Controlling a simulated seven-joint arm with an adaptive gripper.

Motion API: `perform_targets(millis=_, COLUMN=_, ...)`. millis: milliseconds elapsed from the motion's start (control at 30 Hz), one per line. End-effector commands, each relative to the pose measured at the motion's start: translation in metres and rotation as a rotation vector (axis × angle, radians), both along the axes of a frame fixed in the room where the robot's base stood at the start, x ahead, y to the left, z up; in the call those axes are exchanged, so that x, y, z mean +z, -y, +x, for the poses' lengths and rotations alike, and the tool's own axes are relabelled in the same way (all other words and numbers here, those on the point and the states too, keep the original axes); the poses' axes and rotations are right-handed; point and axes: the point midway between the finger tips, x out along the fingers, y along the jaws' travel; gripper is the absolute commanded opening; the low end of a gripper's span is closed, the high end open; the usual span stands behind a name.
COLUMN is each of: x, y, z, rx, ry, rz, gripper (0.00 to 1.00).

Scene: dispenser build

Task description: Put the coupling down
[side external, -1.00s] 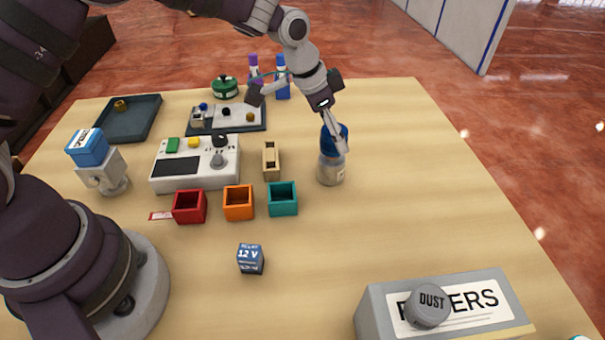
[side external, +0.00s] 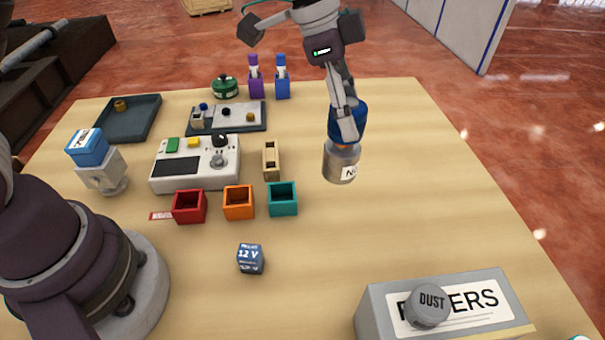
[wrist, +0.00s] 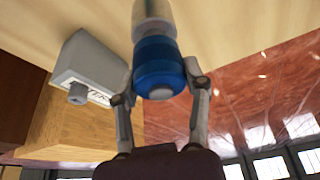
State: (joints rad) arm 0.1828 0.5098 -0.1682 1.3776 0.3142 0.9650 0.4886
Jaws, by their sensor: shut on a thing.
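My gripper (side external: 346,132) is shut on a blue part (side external: 360,121), which I take to be the coupling. The blue part sits on top of a greyish bottle-like body (side external: 341,162) with a white label, partly readable as "NO". The two stand nearly upright, right of the teal box. In the wrist view the blue part (wrist: 160,62) lies between my two fingers (wrist: 160,88), with the pale body (wrist: 150,12) beyond it. An orange bit shows between blue part and body. I cannot tell whether the body's base touches the table.
Red (side external: 189,207), orange (side external: 238,203) and teal (side external: 282,199) boxes stand to the left, with a tan slotted block (side external: 271,160) behind. The table's right side (side external: 430,200) is clear.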

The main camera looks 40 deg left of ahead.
Motion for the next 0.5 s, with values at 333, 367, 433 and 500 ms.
perform_targets(millis=333, x=-0.009, y=0.048, z=-0.156, rx=-0.824, ry=0.004, rz=-0.008, gripper=0.06)
perform_targets(millis=367, x=-0.011, y=0.049, z=-0.166, rx=-0.875, ry=0.004, rz=-0.010, gripper=0.06)
perform_targets(millis=433, x=-0.013, y=0.047, z=-0.185, rx=-0.968, ry=0.002, rz=-0.014, gripper=0.06)
perform_targets(millis=500, x=-0.015, y=0.046, z=-0.198, rx=-1.031, ry=0.002, rz=-0.017, gripper=0.06)
